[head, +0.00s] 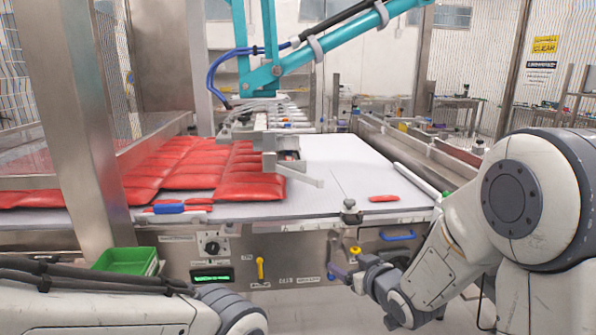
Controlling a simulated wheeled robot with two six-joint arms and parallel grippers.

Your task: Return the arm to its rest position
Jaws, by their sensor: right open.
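My right arm (455,255) is white and grey and comes in from the right edge, bending down and to the left in front of the machine. Its dark gripper (341,271) is at the machine's front panel, just below a yellow knob (355,250). The gripper is open and I see nothing held in it. Whether it touches the panel I cannot tell. My left arm (100,312) lies across the bottom left corner, and its gripper is outside the picture.
The machine's grey table (335,165) carries several red packs (250,187) on its left side. A teal picker arm (300,58) hangs above. The front panel has a dial (212,244), a yellow lever (260,268) and a blue handle (397,236). A green tray (125,260) stands left.

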